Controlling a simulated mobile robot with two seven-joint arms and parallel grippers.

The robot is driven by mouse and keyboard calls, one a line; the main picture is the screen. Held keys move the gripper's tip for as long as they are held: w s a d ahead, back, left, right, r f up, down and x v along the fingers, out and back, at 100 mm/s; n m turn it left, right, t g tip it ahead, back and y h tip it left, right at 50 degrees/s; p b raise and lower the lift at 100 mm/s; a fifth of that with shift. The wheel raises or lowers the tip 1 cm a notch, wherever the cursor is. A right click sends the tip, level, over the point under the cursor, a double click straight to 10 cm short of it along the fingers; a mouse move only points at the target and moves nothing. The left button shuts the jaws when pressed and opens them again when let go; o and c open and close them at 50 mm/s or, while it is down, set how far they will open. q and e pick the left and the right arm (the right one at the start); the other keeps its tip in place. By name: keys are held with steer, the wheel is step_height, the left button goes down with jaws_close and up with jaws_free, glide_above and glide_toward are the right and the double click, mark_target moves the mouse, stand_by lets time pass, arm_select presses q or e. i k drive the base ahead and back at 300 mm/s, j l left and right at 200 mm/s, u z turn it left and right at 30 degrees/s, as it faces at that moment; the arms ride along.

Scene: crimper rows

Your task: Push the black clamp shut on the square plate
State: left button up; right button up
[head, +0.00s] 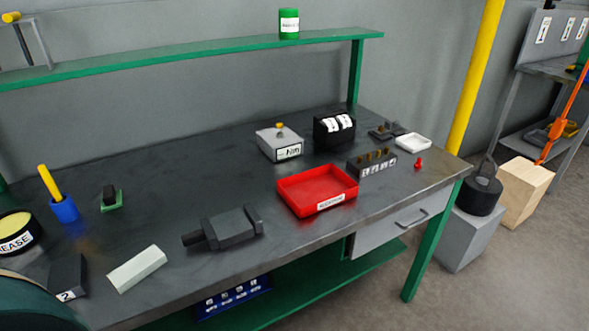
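Neither of my grippers is in view.
The workbench (150,222) carries a dark vise (228,229), a red tray (318,192), a grey box (279,143), a black roll holder (334,130), a block with several pegs (372,163) and a blue cup (64,209). The bench's left middle is fairly clear.

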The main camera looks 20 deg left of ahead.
mark_target(207, 233)
steer(key=u, duration=1.35)
